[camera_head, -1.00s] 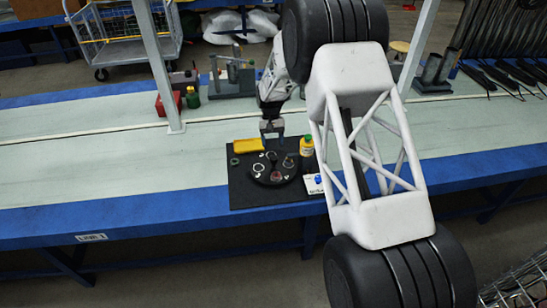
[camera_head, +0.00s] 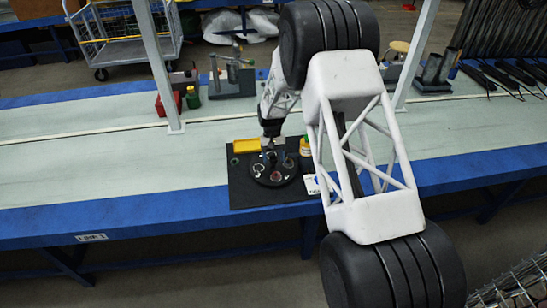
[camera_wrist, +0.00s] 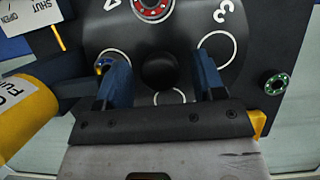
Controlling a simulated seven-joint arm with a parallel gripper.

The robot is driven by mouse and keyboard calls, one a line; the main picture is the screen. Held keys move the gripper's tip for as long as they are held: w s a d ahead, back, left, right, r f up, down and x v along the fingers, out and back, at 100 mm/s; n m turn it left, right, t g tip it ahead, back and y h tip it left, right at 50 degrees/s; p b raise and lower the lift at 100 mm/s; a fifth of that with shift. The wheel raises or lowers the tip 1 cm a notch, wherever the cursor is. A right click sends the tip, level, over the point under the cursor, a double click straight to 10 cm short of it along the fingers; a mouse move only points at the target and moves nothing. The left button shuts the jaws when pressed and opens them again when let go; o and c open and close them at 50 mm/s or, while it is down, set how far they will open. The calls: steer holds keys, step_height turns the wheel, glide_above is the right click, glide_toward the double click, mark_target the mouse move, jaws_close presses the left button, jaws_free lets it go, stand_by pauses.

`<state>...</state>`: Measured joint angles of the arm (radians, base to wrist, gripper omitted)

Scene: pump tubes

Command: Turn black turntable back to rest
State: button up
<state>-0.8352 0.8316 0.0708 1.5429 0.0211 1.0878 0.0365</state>
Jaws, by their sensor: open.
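The black turntable (camera_head: 273,178) is a round disc on a black board at the front of the bench. It carries white ring outlines, numbers and a red-ringed part (camera_wrist: 152,8). Its round black knob (camera_wrist: 160,72) shows in the wrist view. My gripper (camera_head: 272,143) is over the rear part of the disc. In the wrist view my gripper (camera_wrist: 160,60) is open, with one dark blue finger on each side of the knob and gaps on both sides. I cannot tell how high the fingertips are above the disc.
A yellow box (camera_head: 246,146) lies behind left. A green ring (camera_wrist: 275,84) and a SHUT/OPEN card (camera_wrist: 30,25) lie on the board (camera_head: 240,190).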

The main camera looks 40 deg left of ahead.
jaws_close()
steer(key=shift+n, duration=0.6)
steer(key=shift+s+n+t+h, duration=0.1)
steer(key=shift+n+t+h, duration=0.3)
steer(key=shift+n, duration=0.65)
steer(key=shift+n+t+h, duration=0.2)
steer(key=shift+n+t, duration=0.3)
steer(key=shift+n, duration=0.55)
steer(key=shift+n+t, duration=0.5)
steer(key=shift+n, duration=1.3)
jaws_free()
steer(key=shift+a+r, duration=0.1)
